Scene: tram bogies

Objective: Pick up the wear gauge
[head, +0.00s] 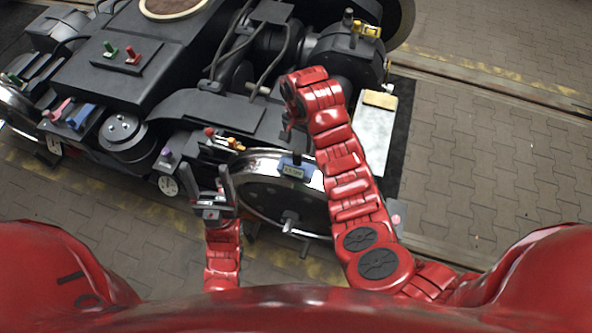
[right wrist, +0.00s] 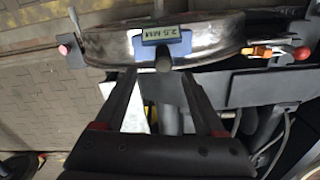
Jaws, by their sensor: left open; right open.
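The wear gauge (head: 291,171) is a blue block with a greenish display and a dark knob, sitting on the rim of the steel wheel (head: 262,200). In the right wrist view the gauge (right wrist: 166,42) reads 2.5 MM, and its knob points toward my right gripper (right wrist: 159,74). That gripper is open, its two fingers apart on either side of the knob in this view; I see no contact. In the head view the right arm arches over the bogie, largely hiding its own gripper. My left gripper (head: 209,172) is open and empty, left of the wheel.
The dark bogie frame (head: 205,112) fills the upper left, with cables and several coloured levers. An orange and red fitting (right wrist: 275,52) lies right of the gauge in the wrist view. A pale box (head: 376,135) stands right of my right arm. Paving at right is clear.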

